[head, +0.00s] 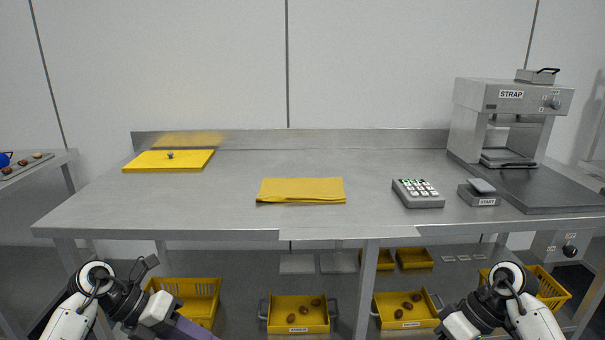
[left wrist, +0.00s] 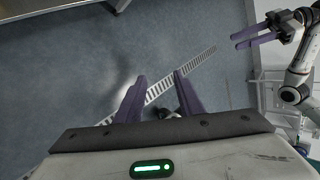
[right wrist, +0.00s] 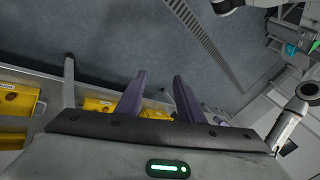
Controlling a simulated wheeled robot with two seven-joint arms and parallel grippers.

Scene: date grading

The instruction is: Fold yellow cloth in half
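The yellow cloth (head: 301,190) lies flat near the front middle of the steel table (head: 340,218). It is a wide rectangle, and its front edge looks layered. No gripper touches it. Both my arms hang below the table's front edge, the left at lower left and the right at lower right in the head view. In the left wrist view my left gripper (left wrist: 160,90) has its purple fingers apart with nothing between them. In the right wrist view my right gripper (right wrist: 157,88) is also open and empty.
A yellow board (head: 169,161) lies at the table's back left. A keypad (head: 417,193), a START button box (head: 479,194) and a STRAP machine (head: 510,115) stand on the right. Yellow crates (head: 299,327) with brown dates sit below. The tabletop around the cloth is clear.

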